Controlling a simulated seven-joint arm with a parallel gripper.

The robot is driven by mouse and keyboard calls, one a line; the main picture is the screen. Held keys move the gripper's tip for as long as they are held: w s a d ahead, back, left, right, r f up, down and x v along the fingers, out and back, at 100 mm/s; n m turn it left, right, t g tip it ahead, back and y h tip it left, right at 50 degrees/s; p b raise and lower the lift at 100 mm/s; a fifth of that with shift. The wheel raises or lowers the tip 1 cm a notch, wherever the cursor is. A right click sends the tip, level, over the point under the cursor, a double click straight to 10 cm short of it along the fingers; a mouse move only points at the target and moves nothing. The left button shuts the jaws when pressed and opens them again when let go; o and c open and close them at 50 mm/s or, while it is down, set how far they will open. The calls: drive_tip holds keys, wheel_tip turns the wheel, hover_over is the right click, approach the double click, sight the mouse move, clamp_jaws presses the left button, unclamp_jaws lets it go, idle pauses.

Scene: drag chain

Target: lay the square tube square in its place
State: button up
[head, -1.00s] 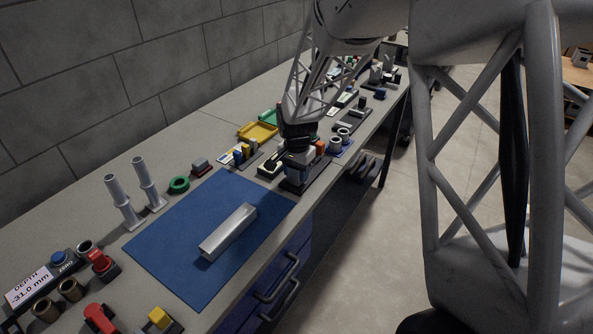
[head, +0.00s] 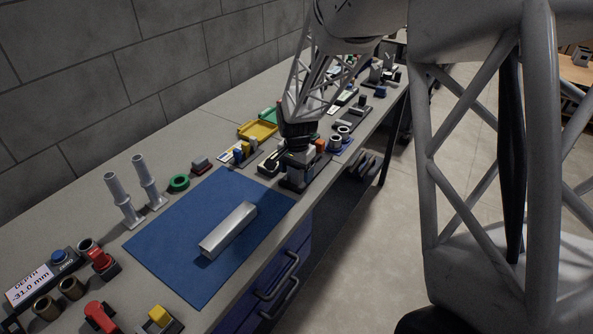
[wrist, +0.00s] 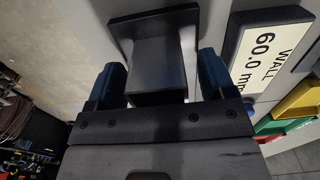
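A short grey square-section piece (head: 298,174), which may be the square tube, stands upright on a dark base (wrist: 121,22) near the bench's front edge. It also shows as a dark square post (wrist: 158,62) in the wrist view; I cannot tell whether it is hollow. My gripper (head: 298,152) is just above it in the head view. In the wrist view my gripper (wrist: 160,82) has its blue-padded fingers on either side of the piece, with narrow gaps. A long silver square-section bar (head: 229,230) lies on the blue mat (head: 165,245).
A display reading WALL 60.0 mm (wrist: 272,48) sits beside the base. Two grey upright posts (head: 122,198), a green ring (head: 179,183) and red clamps (head: 101,318) stand around the mat. A yellow tray (head: 258,131) lies behind. Most of the mat is clear.

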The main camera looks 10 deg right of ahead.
wheel_tip(320, 180, up, 8)
idle(0.9)
drive_tip(key=shift+f, duration=0.1)
idle(0.5)
drive_tip(key=s+d+r+n+t, duration=0.1)
drive_tip(key=s+r+n, duration=0.1)
drive_tip(key=s+r, duration=0.55)
drive_tip(key=s+d+r+n, duration=0.15)
drive_tip(key=s+r, duration=0.25)
drive_tip(key=s, duration=0.6)
drive_tip(key=s+r+n+t, duration=0.1)
drive_tip(key=s+n, duration=0.4)
drive_tip(key=s, duration=1.2)
drive_tip(key=shift+d+r+t, duration=0.3)
drive_tip(key=shift+r, duration=0.1)
